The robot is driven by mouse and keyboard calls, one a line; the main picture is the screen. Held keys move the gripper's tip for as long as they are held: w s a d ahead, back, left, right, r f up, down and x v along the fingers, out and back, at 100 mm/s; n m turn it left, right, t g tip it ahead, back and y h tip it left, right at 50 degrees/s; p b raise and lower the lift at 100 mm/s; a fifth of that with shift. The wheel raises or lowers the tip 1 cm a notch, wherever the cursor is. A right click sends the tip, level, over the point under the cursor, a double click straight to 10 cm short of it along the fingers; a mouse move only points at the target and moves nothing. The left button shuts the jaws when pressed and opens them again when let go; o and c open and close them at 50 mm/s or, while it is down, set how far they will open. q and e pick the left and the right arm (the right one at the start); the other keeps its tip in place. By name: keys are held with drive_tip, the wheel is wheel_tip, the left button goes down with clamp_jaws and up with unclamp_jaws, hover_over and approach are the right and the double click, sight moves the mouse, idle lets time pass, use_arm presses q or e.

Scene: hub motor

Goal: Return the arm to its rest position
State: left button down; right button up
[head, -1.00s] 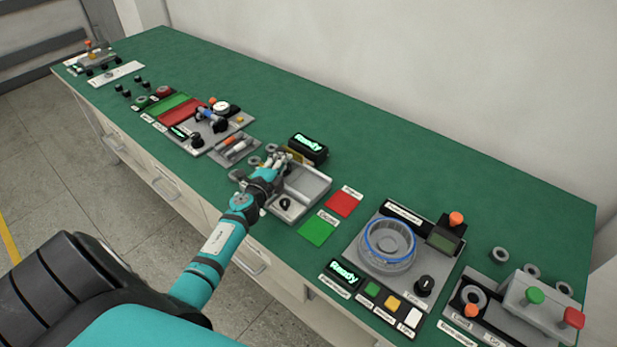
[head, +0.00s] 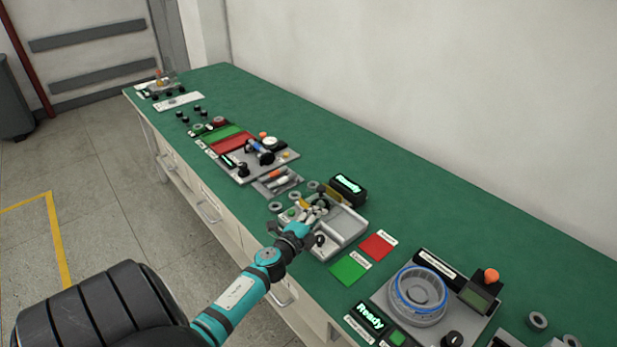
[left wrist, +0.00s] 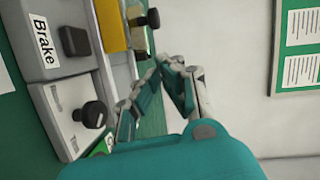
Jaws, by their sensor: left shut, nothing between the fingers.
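My left arm reaches in from the lower left of the head view. Its gripper (head: 320,207) is over or just in front of the left part of a grey tray station (head: 345,228) near the bench's front edge. The left wrist view shows its fingers (left wrist: 166,64) drawn together at the tips, with nothing between them. Left of them in that view is a panel with a "Brake" label (left wrist: 44,40), a black button (left wrist: 74,41) and a black knob (left wrist: 91,114). My right gripper is not in view.
Another device (head: 255,160) sits farther left. The green bench top is clear along the wall.

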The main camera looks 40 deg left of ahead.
use_arm(q)
drive_tip(key=s+d+f+n+g+h, duration=0.15)
drive_tip(key=s+d+n+g, duration=0.45)
drive_tip(key=s+d, duration=0.75)
drive_tip(key=s+d+f+n+g+h, duration=0.1)
drive_tip(key=s+d+n+g+h, duration=0.2)
drive_tip(key=s+d+n+g, duration=0.7)
drive_tip(key=s+d+f+m+t, duration=0.1)
drive_tip(key=s+f+m, duration=0.15)
drive_tip(key=f, duration=1.05)
drive_tip(key=s+d+f+m+t, duration=0.15)
drive_tip(key=s+f, duration=0.25)
drive_tip(key=f, duration=0.9)
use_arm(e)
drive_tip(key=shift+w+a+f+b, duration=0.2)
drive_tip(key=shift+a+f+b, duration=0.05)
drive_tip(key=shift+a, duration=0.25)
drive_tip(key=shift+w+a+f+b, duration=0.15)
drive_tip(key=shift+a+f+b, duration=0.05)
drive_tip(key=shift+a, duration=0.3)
use_arm(q)
drive_tip(key=s+a+f+g, duration=0.2)
drive_tip(key=s+a+f, duration=0.1)
drive_tip(key=s+f, duration=1.4)
drive_tip(key=shift+y, duration=0.35)
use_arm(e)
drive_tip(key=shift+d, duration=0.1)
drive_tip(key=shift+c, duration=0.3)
